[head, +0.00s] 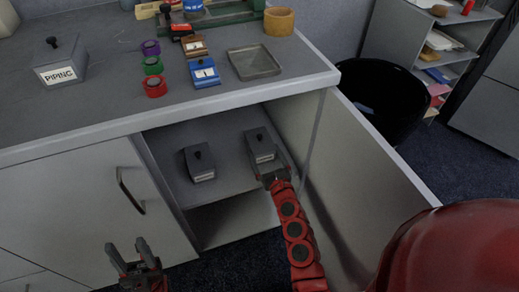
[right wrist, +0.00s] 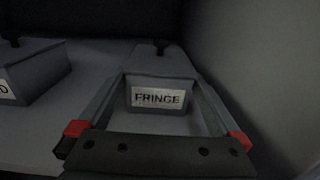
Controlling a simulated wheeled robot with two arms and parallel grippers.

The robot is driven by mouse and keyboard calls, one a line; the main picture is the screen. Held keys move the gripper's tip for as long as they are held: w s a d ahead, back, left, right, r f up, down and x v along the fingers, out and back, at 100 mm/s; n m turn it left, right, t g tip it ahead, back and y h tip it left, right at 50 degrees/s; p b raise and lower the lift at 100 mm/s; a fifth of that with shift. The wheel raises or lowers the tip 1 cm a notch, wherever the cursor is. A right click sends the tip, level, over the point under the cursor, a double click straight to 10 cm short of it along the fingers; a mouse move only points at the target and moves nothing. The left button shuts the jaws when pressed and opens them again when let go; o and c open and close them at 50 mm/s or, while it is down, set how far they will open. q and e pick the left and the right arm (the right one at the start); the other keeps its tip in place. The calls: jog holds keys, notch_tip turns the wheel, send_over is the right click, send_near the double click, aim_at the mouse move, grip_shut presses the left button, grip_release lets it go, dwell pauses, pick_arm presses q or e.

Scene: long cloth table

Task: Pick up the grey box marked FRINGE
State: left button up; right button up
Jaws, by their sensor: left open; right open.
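The grey box marked FRINGE (right wrist: 158,84) sits on the cabinet shelf in the right wrist view, its white label facing me. In the head view it is the right-hand grey box (head: 260,142) with a dark knob, inside the open cabinet. My right gripper (head: 268,165) reaches into the cabinet in front of this box. In the right wrist view the right gripper's (right wrist: 155,115) fingers are open, one on each side of the box; contact cannot be told. My left gripper (head: 133,252) is open and empty, low in front of the cabinet.
A second grey box (head: 199,163) stands left on the shelf (head: 225,148); it also shows in the wrist view (right wrist: 35,72). The open cabinet door (head: 365,165) is close on the right. The PIPING box (head: 60,62) and several small items are on the countertop (head: 110,100).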

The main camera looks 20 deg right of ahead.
aim_at(258, 141)
jog(key=w+b, duration=0.2)
jog(key=w, duration=0.4)
jog(key=shift+a+f, duration=0.1)
jog(key=shift+f, duration=0.05)
jog(key=shift+w, duration=0.1)
jog(key=c, duration=1.2)
